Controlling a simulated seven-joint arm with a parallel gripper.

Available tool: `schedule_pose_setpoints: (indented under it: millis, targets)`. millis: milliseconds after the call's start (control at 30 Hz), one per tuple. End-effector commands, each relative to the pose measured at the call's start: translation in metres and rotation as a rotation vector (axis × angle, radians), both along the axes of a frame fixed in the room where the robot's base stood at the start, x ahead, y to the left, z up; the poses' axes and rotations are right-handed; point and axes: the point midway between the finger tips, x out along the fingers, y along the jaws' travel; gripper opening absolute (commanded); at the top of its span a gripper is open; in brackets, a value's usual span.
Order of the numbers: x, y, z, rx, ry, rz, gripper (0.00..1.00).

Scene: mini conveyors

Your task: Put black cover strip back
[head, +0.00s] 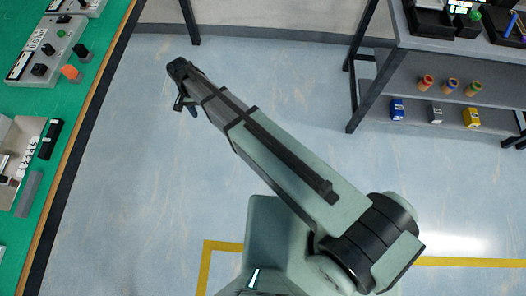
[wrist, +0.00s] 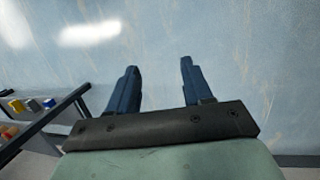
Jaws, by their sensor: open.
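My gripper (head: 186,106) hangs over the open floor to the right of the green-topped bench, well apart from it. In the wrist view, its two blue fingers (wrist: 158,75) are spread with nothing between them. A black strip (head: 49,138) lies on the bench at the left of the head view, at the upper right edge of a light grey tray-like unit (head: 24,136). It may be the cover strip; I cannot tell for sure. A dark grey bar (head: 29,194) lies below it, beside the unit's lower right side.
The green bench top (head: 75,103) has a dark edge. A control box (head: 45,50) with knobs stands farther back on it. A grey shelf rack (head: 440,62) at upper right holds small coloured items. The floor (head: 150,190) between is clear.

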Motion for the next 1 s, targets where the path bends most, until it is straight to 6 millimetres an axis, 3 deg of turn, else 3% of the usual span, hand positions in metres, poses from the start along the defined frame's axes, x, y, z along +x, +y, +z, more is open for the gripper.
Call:
schedule_pose_setpoints:
  millis: [33,100,267,467,700,1000]
  targets:
    - [0.000,-0.034,-0.016,-0.007,0.019,-0.008,0.50]
    - [0.001,-0.070,-0.036,-0.011,0.041,-0.012,0.50]
    - [-0.006,-0.150,-0.075,-0.014,0.098,-0.016,0.50]
    - [-0.034,-0.244,-0.116,-0.004,0.168,-0.023,0.50]
    - [-0.090,-0.339,-0.152,0.028,0.256,-0.034,0.50]
    - [-0.183,-0.424,-0.175,0.100,0.357,-0.049,0.50]
